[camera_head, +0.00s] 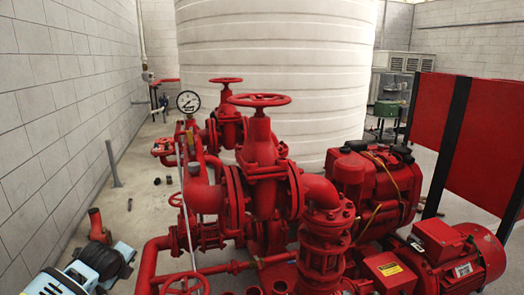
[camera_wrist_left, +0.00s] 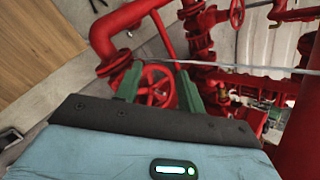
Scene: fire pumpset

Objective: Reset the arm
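My left arm (camera_head: 88,270) shows at the bottom left of the head view, blue-grey with a dark joint; its fingertips cannot be made out there. In the left wrist view my left gripper (camera_wrist_left: 157,74) has two green fingers set well apart, with nothing held between them. A red handwheel (camera_wrist_left: 156,90) shows beyond and between the fingers, apart from them as far as I can see. My right arm and right gripper are in neither view.
The red pumpset has a large upper handwheel (camera_head: 259,100), a pressure gauge (camera_head: 188,102), an engine (camera_head: 375,185) and a motor (camera_head: 455,255). A low handwheel (camera_head: 184,284) is near my left arm. A white tank (camera_head: 300,60) stands behind. Bare floor (camera_head: 135,200) lies along the left wall.

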